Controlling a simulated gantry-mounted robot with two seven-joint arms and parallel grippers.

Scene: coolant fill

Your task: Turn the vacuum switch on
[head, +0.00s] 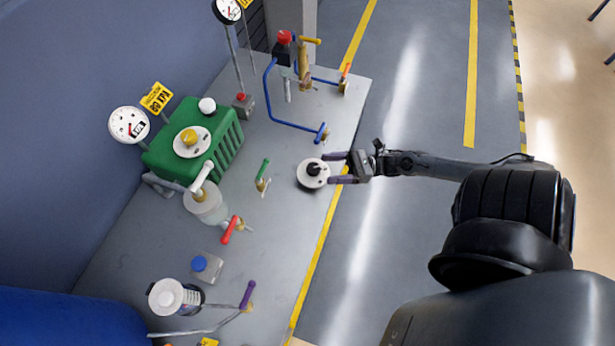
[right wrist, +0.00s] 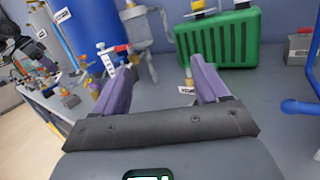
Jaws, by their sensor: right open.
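A round white dial plate with a black knob (head: 313,171) sits near the right edge of the grey bench. It looks like the rotary switch, but I cannot read its markings, so I cannot tell its position. My right gripper (head: 336,168) is open beside it, its fingers pointing left toward the knob. Whether the fingers touch the dial I cannot tell. In the right wrist view, the two purple-grey fingers (right wrist: 163,85) are spread with nothing held between them; the dial is not visible there. My left gripper is not in view.
A green ribbed tank (head: 196,142) with gauges stands at the bench's back. Green (head: 263,170), red (head: 229,230) and purple (head: 247,294) valve handles stick up nearby. Blue piping (head: 290,124) runs above the dial. The floor right of the bench (head: 410,110) is clear.

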